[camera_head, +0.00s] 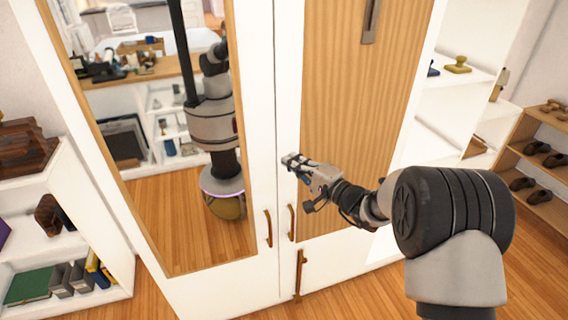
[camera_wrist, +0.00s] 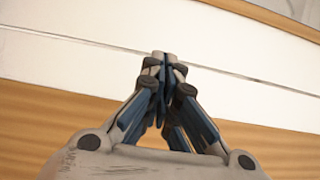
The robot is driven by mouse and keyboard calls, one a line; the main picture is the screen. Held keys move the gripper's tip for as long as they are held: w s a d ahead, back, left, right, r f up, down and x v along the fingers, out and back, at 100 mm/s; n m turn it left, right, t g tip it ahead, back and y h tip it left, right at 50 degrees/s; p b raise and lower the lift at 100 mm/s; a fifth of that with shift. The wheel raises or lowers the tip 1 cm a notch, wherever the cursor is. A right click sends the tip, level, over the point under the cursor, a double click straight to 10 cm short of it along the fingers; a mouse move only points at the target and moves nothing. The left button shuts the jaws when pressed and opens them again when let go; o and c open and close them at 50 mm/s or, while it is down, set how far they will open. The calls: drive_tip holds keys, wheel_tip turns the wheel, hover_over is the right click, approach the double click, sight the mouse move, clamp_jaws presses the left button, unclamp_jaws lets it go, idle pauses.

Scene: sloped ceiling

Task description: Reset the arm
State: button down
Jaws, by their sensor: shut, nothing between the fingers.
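My gripper (camera_head: 290,160) is at the end of my arm, which reaches in from the right in the head view. It is in front of the wardrobe (camera_head: 259,120), near the seam between its two doors and above the handles. In the wrist view the fingers of my gripper (camera_wrist: 165,58) meet at their tips, with nothing held. Behind them are a white door frame with a dark seam line and wood-coloured panels. I cannot tell whether the fingertips touch the door.
The left door carries a mirror (camera_head: 165,205). Door handles (camera_head: 268,228) (camera_head: 291,222) sit below my gripper. A white shelf with books (camera_head: 110,245) stands at left; open white shelves (camera_head: 445,110) and a wooden shoe rack (camera_head: 535,185) stand at right. Wooden floor shows in front.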

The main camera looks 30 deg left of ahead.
drive_tip(key=s+p, duration=0.2)
drive_tip(key=s, duration=0.8)
drive_tip(key=s+d+r+n+g+h, duration=0.25)
drive_tip(key=s+d+r+g, duration=0.2)
drive_tip(key=s, duration=0.35)
drive_tip(key=s+d+r+n+g+h, duration=0.1)
drive_tip(key=s+d+r+n+g, duration=0.2)
drive_tip(key=s+d+r, duration=0.3)
drive_tip(key=s+d+t+h, duration=0.2)
drive_tip(key=s+d+h, duration=0.2)
drive_tip(key=d, duration=0.6)
drive_tip(key=s+d+f+m+t+h, duration=0.1)
drive_tip(key=s+d+h, duration=0.3)
drive_tip(key=d, duration=0.7)
drive_tip(key=s+d+f+t+h, duration=0.1)
drive_tip(key=s+d+t+h, duration=0.2)
drive_tip(key=d, duration=0.8)
drive_tip(key=shift+s+f+h, duration=0.2)
drive_tip(key=shift+s+h, duration=0.3)
drive_tip(key=shift+h, duration=0.75)
drive_tip(key=shift+a+m, duration=0.1)
drive_tip(key=shift+m, duration=0.15)
